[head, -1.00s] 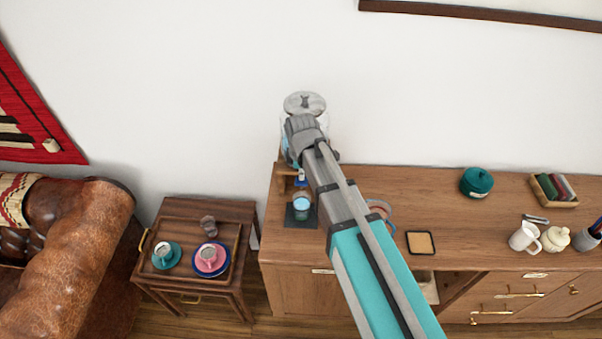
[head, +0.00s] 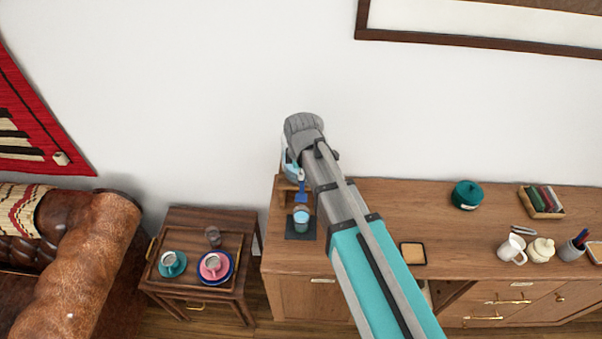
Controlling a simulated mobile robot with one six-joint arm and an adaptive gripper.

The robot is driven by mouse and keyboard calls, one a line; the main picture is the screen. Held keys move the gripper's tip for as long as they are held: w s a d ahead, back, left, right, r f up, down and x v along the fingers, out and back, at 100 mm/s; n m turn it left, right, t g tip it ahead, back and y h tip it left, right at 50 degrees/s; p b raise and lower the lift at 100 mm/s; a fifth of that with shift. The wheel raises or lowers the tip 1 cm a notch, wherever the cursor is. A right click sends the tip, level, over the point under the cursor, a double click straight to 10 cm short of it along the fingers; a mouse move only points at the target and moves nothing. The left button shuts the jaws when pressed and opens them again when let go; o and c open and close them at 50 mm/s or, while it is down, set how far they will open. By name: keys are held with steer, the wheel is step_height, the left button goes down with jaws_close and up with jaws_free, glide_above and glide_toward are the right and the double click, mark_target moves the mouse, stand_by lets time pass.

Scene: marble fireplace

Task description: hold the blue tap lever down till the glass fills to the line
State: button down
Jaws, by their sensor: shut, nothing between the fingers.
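A drinks dispenser (head: 290,168) stands at the left end of the wooden sideboard, mostly hidden behind my arm. Its blue tap lever (head: 301,188) shows just left of my arm, low on the dispenser's front. The glass (head: 301,215) stands upright below the tap on a dark square mat (head: 291,235). It looks pale blue inside; its line and exact level are too small to read. My arm reaches up from the lower right, its grey wrist end in front of the dispenser. My gripper's fingers are hidden behind it, so contact with the lever cannot be seen.
On the sideboard (head: 390,200), right of my arm, are a teal pot (head: 467,195), a box of coloured items (head: 541,202), a coaster (head: 413,254), a white mug (head: 512,249) and a lidded jar (head: 541,250). A side table (head: 215,220) with cups and a leather sofa (head: 75,270) are at left.

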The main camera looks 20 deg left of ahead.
steer(key=shift+r+p, duration=2)
steer(key=shift+r, duration=0.3)
steer(key=s+d+f+m+b, duration=0.1)
steer(key=d+f+m+b, duration=0.4)
steer(key=d, duration=0.8)
steer(key=s+d+f+m+b, duration=0.1)
steer(key=d+f+m+b, duration=0.5)
steer(key=d+m, duration=0.3)
steer(key=s+d+f+m+b, duration=0.1)
steer(key=d+f+m+b, duration=0.4)
steer(key=d, duration=1.2)
steer(key=shift+s+d+f+m+g+b, duration=0.3)
steer(key=shift+s+f+m+g+b, duration=0.1)
steer(key=shift+m, duration=0.8)
